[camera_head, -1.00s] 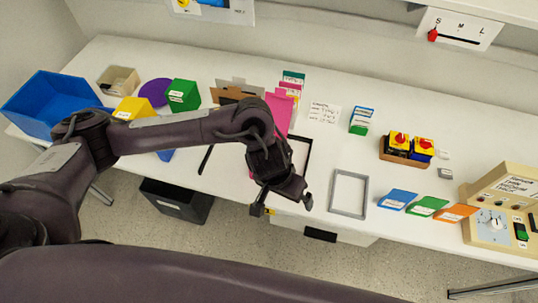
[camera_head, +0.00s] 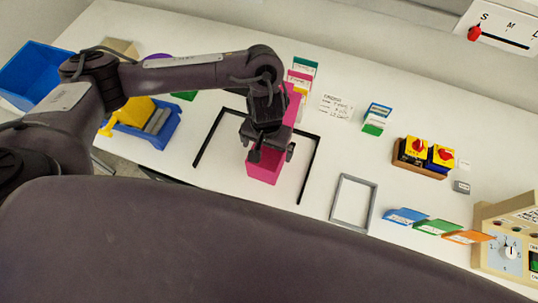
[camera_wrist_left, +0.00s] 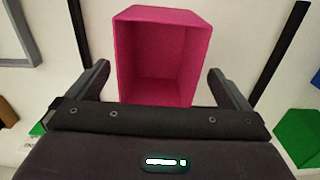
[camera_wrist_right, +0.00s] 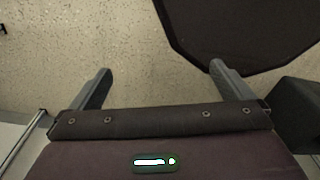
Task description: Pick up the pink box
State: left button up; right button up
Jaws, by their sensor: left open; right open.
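The pink box (camera_head: 264,168) stands on the white table inside a black frame outline, partly hidden by my left gripper in the head view. My left gripper (camera_head: 271,154) is open just above the box, pointing down. In the left wrist view the open-topped, hollow pink box (camera_wrist_left: 160,52) lies ahead of and between the two open fingers (camera_wrist_left: 160,85). It cannot be told whether they touch it. My right gripper (camera_wrist_right: 160,82) is open and empty, above bare floor in the right wrist view.
A black outline (camera_head: 310,168) surrounds the box and a grey frame (camera_head: 373,207) lies to its right. A blue bin (camera_head: 38,80) and a yellow block in a blue tray (camera_head: 152,130) are on the left. Rotary switches (camera_head: 425,152) and coloured cards (camera_head: 437,227) are on the right.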

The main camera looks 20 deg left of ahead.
aim_at(268, 164)
pick_arm(q)
notch_tip(268, 164, down, 4)
jog(key=shift+d+r, duration=0.1)
jog(key=shift+w+f, duration=0.1)
jog(key=shift+f, duration=0.15)
jog(key=c, duration=1)
pick_arm(e)
jog(key=shift+w+d+f, duration=0.1)
jog(key=shift+w+d, duration=0.1)
jog(key=shift+w, duration=0.15)
